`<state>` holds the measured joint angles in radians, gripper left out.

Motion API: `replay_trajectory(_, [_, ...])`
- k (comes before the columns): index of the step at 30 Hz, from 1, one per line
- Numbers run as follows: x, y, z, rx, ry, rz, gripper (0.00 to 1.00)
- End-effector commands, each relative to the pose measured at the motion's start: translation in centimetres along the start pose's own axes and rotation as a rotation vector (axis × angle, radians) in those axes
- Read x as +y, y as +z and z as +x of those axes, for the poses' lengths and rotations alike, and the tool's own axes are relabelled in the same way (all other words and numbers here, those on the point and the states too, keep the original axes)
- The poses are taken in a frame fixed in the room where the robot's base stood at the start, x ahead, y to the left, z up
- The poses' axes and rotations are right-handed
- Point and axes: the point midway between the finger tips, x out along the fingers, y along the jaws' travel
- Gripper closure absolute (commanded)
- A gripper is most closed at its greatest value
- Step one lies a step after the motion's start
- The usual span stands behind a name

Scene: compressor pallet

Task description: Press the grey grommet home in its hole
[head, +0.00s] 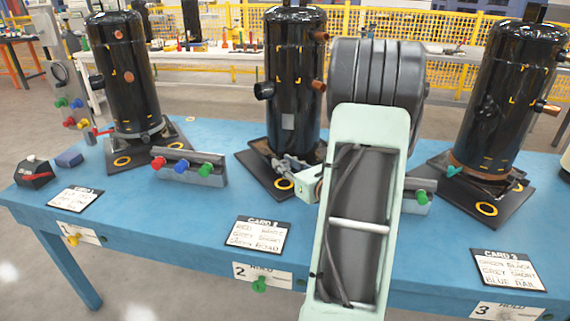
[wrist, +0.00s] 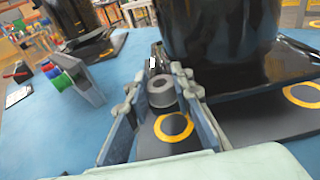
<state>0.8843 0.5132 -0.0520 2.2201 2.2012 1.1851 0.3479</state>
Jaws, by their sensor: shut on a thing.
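The grey grommet (wrist: 161,92) is a short ring-shaped piece between the fingers of my gripper (wrist: 160,80) in the wrist view. The gripper is shut on it. In the head view my gripper (head: 292,166) is low at the foot of the middle black compressor (head: 291,75), and the grommet cannot be made out there. The compressor's dark base plate (head: 262,178) has a yellow-ringed hole (head: 284,184). A yellow ring (wrist: 173,127) also shows nearer the camera than the grommet in the wrist view. I cannot tell whether the grommet touches a hole.
Black compressors stand left (head: 126,80) and right (head: 510,95) on the blue table (head: 170,255). A grey rail (head: 190,167) with red, blue and green pieces lies left of the middle base plate. My arm hides part of the table right of centre.

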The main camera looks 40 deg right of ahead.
Motion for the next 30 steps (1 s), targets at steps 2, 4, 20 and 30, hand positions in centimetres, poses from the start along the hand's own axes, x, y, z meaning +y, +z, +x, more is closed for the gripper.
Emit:
replay_trajectory(2, [0.0, -0.3, 0.1, 0.000, 0.000, 0.000, 0.93])
replay_trajectory(4, [0.0, -0.4, 0.1, 0.000, 0.000, 0.000, 0.93])
replay_trajectory(20, [0.0, -0.6, 0.0, 0.003, 0.000, 0.001, 0.58])
replay_trajectory(30, [-0.1, -0.4, -1.0, 0.001, -0.002, 0.001, 0.58])
